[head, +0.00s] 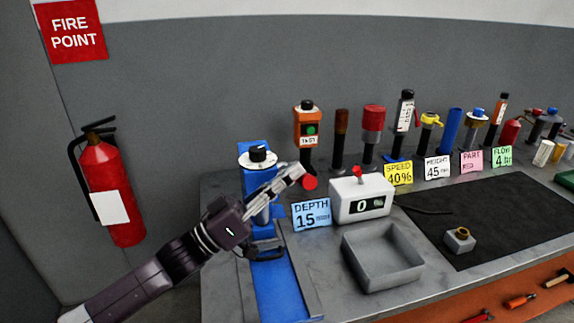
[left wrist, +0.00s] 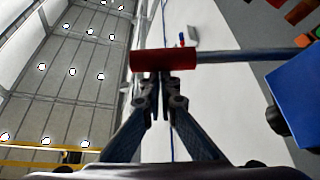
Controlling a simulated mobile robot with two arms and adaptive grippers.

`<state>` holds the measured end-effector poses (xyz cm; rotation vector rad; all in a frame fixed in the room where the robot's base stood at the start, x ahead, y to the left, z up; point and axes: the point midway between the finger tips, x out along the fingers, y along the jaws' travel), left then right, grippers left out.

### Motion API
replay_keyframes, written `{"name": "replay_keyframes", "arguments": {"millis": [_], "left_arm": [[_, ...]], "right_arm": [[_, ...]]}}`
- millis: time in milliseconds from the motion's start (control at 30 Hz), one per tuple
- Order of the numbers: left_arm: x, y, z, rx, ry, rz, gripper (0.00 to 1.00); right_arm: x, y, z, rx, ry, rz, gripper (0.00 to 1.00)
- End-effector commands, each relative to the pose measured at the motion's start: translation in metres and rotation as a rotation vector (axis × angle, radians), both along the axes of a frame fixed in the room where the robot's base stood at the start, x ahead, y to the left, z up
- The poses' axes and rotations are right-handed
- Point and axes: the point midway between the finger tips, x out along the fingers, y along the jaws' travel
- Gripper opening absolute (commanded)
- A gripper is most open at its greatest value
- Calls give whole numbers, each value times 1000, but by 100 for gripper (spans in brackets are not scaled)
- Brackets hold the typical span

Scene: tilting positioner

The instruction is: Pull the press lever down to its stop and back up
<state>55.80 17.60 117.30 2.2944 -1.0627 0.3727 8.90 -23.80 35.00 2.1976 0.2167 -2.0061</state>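The blue press (head: 258,200) stands at the left end of the bench, with a black knob and white dial on top. The red grip (head: 310,183) of its lever shows just below and right of my left fingertips. My left gripper (head: 300,171) reaches in front of the press and hides most of the lever rod. In the left wrist view the red grip (left wrist: 160,60) lies across the ends of my left fingers (left wrist: 160,80), which are together with no grip visible between them. The grey lever rod (left wrist: 245,55) runs right towards the blue press body (left wrist: 297,92). My right gripper is not in view.
A white display box (head: 362,200) reading 0, with a red top button, stands right of the press. A blue "DEPTH 15" card (head: 311,213) and a grey tray (head: 382,258) are nearby. Several tools and bottles line the back; a dark mat (head: 480,215) lies right.

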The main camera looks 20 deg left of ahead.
Motion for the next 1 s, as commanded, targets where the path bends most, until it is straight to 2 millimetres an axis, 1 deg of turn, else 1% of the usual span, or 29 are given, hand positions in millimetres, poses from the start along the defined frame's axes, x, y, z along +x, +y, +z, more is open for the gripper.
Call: {"name": "replay_keyframes", "arguments": {"millis": [33, 200, 333, 467, 833, 933, 1000], "left_arm": [[-2, -2, -16, 20, -26, 0, 0], [-9, -6, -35, 85, -121, 1, 0], [-12, -9, -45, 120, -173, 1, 0], [-14, -10, -47, 137, -199, 1, 0], [-14, -10, -49, 141, -199, 0, 0], [-14, -10, -46, 141, -199, 0, 0], [-13, -10, -40, 141, -199, 0, 0]], "right_arm": [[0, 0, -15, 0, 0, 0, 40], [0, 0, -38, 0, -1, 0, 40], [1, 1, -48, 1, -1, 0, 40], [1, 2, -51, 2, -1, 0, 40], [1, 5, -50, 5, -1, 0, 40], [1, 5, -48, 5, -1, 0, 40], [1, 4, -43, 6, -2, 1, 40]]}}
